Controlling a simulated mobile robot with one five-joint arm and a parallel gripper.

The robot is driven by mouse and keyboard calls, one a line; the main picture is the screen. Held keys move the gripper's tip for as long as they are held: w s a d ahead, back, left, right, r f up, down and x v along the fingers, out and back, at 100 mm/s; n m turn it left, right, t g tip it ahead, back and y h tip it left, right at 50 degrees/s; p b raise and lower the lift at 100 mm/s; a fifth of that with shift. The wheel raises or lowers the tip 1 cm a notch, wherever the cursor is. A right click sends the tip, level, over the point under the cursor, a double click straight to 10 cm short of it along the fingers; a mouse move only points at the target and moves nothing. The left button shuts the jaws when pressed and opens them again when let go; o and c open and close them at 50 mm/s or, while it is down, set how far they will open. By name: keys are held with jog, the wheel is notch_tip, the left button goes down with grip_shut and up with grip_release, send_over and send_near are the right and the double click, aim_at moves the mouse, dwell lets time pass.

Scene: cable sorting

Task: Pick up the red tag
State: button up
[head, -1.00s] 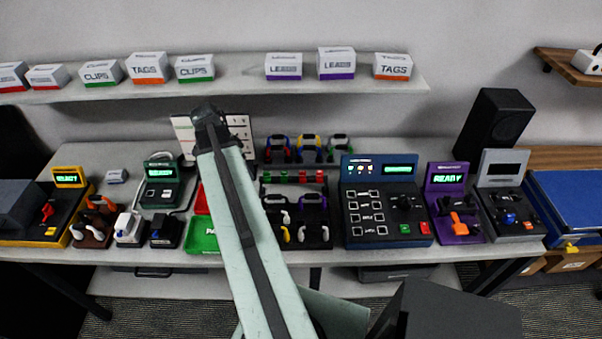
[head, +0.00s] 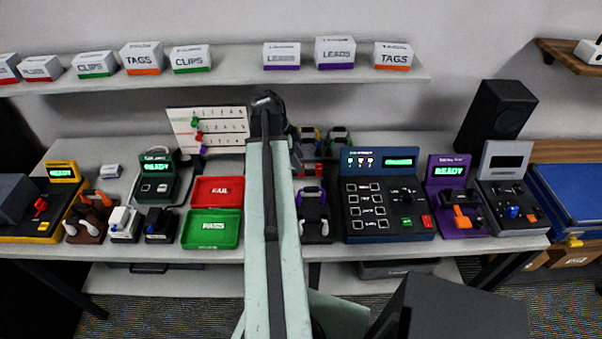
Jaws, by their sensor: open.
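Small red pieces show in two places, and I cannot tell which is the red tag. One red piece (head: 198,136) is on the white wall chart (head: 224,127), between a green piece (head: 195,122) and a purple one (head: 203,150). More red shows on the dark rack (head: 316,232) behind the bench's middle, partly covered by my arm. My arm rises through the middle of the picture and ends in a dark joint in front of the chart's right edge. My gripper is not visible; it is hidden beyond the arm.
A red FAIL tray (head: 217,190) and green PASS tray (head: 212,229) lie left of my arm. A blue console (head: 385,212) and purple unit (head: 454,208) stand right of it. Boxes line the shelf (head: 340,82) above.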

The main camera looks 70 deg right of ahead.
jog(key=b+x, duration=0.2)
jog(key=x, duration=0.1)
jog(key=shift+w+f, duration=0.1)
jog(key=shift+f, duration=0.3)
jog(key=shift+r, duration=0.15)
jog(key=shift+c, duration=0.3)
grip_shut()
jog(key=shift+r, duration=0.15)
notch_tip(320, 180, up, 13)
jog(key=p, duration=1.3)
